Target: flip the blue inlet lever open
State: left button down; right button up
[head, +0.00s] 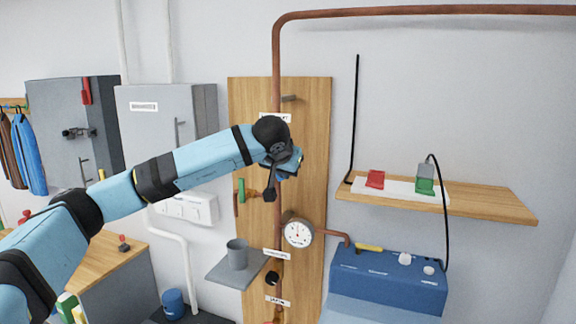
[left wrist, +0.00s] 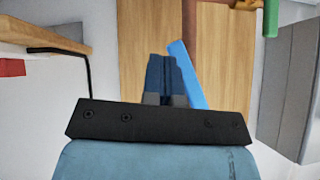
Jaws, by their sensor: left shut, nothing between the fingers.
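The blue lever (left wrist: 188,76) shows in the left wrist view as a bright blue slanted bar in front of the wooden board. It lies close beside my left gripper (left wrist: 164,62), whose dark blue fingers are shut with nothing between them. Whether fingers and lever touch I cannot tell. The lever's near end is hidden behind the gripper body. In the head view my left gripper (head: 287,164) is at the vertical copper pipe (head: 276,70), below the upper white label, and mostly covers the lever there. My right gripper is in neither view.
A green-handled valve (head: 241,190) sits lower left of the gripper. A round gauge (head: 298,232) and a small shelf with a grey cup (head: 237,255) are below. A wooden shelf (head: 480,202) and blue machine (head: 390,275) stand at right.

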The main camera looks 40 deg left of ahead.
pick_arm(q)
jog(key=shift+s+a+f+m+y+p, duration=0.25)
jog(key=shift+a+f+m+y+p, duration=0.35)
jog(key=shift+a+f+y, duration=0.3)
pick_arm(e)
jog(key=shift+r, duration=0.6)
pick_arm(q)
jog(key=shift+a+r+y, duration=0.1)
jog(key=shift+a+y, duration=0.05)
jog(key=shift+y, duration=0.15)
jog(key=shift+g, duration=0.3)
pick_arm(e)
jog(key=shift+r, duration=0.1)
